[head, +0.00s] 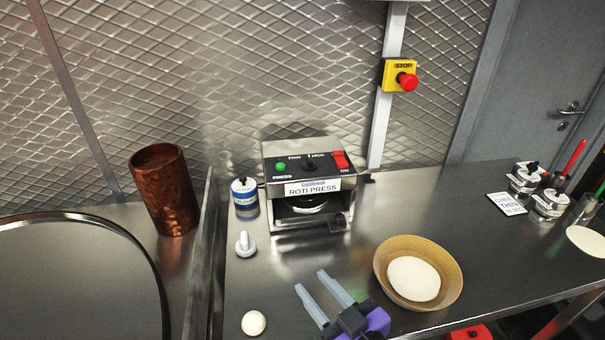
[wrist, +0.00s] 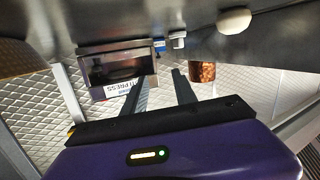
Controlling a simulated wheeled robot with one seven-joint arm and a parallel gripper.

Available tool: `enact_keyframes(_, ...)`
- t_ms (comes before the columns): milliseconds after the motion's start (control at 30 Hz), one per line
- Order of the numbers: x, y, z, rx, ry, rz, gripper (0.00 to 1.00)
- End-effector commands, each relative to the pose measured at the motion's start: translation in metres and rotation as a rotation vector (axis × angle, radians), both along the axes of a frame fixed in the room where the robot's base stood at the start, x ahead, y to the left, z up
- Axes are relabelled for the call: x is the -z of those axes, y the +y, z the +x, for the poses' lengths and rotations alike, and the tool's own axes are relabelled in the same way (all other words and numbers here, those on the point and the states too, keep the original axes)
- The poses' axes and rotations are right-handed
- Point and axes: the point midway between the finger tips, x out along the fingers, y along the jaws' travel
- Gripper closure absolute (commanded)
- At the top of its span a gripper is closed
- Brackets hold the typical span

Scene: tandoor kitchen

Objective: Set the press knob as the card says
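The roti press (head: 313,186) stands on the steel counter against the wall. Its sloped top panel has a dark knob (head: 311,163) between labels that look like THIN and THICK; its pointer direction is too small to tell. A green PRESS button (head: 281,167) is left of the knob, and a red ON switch (head: 341,160) is right. A white card (head: 508,203) lies at the counter's right, its print upside down; one word looks like THIN. My gripper (head: 311,280) is open and empty, in front of the press and apart from it. The wrist view shows the press (wrist: 117,66) beyond the fingers.
A blue-and-white jar (head: 245,193) and a small white object (head: 245,244) stand left of the press. A dough ball (head: 254,323) is at front left. A basket (head: 447,286) holding dough is right of my gripper. A copper vessel (head: 165,190) stands beyond a divider. A stop button (head: 407,81) is above.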

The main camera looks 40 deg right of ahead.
Motion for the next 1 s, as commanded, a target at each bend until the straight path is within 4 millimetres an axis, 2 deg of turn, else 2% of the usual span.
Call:
enact_keyframes(33,-0.004,-0.012,0.020,0.034,-0.026,-0.008,0.66)
enact_keyframes(100,-0.014,-0.029,0.042,0.082,-0.046,-0.012,0.66)
enact_keyframes(300,-0.052,-0.078,0.090,0.229,-0.108,-0.008,0.66)
enact_keyframes(433,-0.077,-0.105,0.107,0.312,-0.144,0.003,0.66)
enact_keyframes(600,-0.097,-0.124,0.117,0.375,-0.171,0.019,0.66)
enact_keyframes(767,-0.104,-0.133,0.124,0.393,-0.177,0.024,0.66)
enact_keyframes(1000,-0.105,-0.152,0.153,0.392,-0.176,0.023,0.66)
